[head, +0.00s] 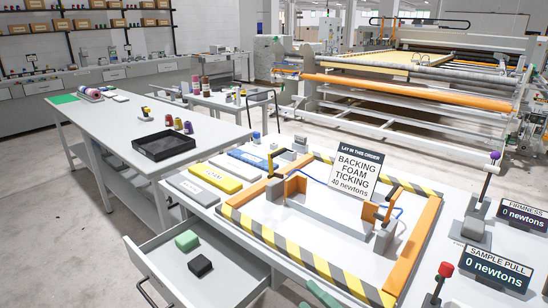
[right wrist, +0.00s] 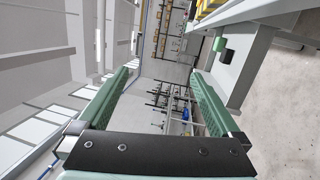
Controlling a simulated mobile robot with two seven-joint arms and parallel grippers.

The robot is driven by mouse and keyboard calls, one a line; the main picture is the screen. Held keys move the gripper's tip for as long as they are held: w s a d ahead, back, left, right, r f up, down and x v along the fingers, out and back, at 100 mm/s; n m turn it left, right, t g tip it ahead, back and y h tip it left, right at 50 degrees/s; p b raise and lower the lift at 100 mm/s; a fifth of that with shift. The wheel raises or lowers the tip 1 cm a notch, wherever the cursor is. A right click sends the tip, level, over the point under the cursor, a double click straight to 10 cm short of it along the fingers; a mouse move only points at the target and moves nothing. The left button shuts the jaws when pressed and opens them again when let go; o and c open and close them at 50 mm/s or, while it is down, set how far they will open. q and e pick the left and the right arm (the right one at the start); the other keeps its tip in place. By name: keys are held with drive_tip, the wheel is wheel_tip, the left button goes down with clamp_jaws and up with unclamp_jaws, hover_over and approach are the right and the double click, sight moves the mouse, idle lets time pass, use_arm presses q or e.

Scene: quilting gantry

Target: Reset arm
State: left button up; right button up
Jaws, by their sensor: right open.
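My right gripper (right wrist: 160,74) fills the lower part of the right wrist view. Its two green fingers stand wide apart with nothing between them, so it is open and empty. In the head view a green piece that looks like part of my right gripper (head: 322,294) shows at the bottom edge, in front of the worktable. The rest of the right arm is out of that frame. My left gripper is in neither view.
A worktable holds a striped frame (head: 300,255) with orange brackets. An open drawer (head: 232,277) with a green block (head: 187,240) and a black block (head: 200,265) juts out at lower left. Signed stands (head: 476,212) occupy the right. Floor at left is clear.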

drive_tip(key=s+d+f+m+g+h, duration=0.2)
drive_tip(key=s+d+f+m+h, duration=0.2)
drive_tip(key=s+f+m, duration=0.5)
drive_tip(key=s+d+f+m+g+h+p, duration=0.1)
drive_tip(key=s+d+f+m+g+h, duration=0.2)
drive_tip(key=s+f+m+h, duration=0.4)
wheel_tip(320, 180, down, 6)
drive_tip(key=s+d+m, duration=0.1)
drive_tip(key=s+m, duration=0.1)
drive_tip(key=m, duration=0.7)
drive_tip(key=shift+d+r+g+p, duration=0.25)
drive_tip(key=shift+d+g+p, duration=0.05)
drive_tip(key=shift+d, duration=0.1)
